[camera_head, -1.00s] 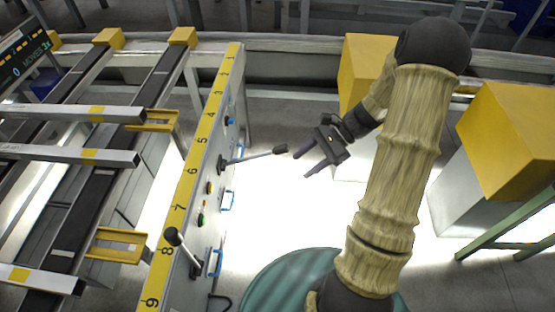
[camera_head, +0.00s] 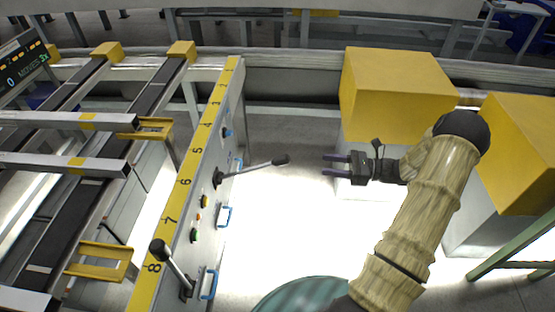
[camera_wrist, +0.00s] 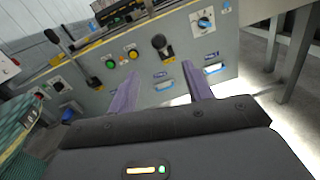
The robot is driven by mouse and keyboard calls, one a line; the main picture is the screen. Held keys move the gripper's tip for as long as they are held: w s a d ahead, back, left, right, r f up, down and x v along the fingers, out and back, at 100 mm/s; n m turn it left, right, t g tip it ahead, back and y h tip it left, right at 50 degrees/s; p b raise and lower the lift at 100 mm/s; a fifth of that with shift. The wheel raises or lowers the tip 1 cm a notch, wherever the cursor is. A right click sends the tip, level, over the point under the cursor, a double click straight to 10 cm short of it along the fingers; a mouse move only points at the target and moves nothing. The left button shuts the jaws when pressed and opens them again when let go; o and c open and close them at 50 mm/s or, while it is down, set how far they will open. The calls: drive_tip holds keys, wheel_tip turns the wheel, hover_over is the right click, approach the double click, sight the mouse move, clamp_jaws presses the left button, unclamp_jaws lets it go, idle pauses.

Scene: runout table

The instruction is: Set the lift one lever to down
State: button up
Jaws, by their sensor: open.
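Two black-knobbed levers stick out of the grey control panel (camera_head: 222,150). The farther lever (camera_head: 250,168), by mark 6, points right, out from the panel; in the wrist view its knob (camera_wrist: 159,42) faces me. The nearer lever (camera_head: 175,268), by mark 8, leans up and left; it may be the left lever (camera_wrist: 72,60) in the wrist view. I cannot read which is lift one. My gripper (camera_head: 327,165) is open and empty, its purple fingers pointing left at the farther lever's knob, with a clear gap between them.
The panel also bears a blue dial (camera_head: 227,132), coloured buttons (camera_head: 205,201) and blue pull handles (camera_head: 224,217). Yellow-topped blocks (camera_head: 395,95) stand behind and right of my arm. The floor between panel and gripper is clear.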

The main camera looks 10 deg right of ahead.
sight(277, 159)
drive_tip(key=x, duration=1.6)
drive_tip(key=shift+a+b, duration=0.25)
drive_tip(key=shift+b, duration=0.15)
drive_tip(key=shift+c, duration=0.2)
clamp_jaws()
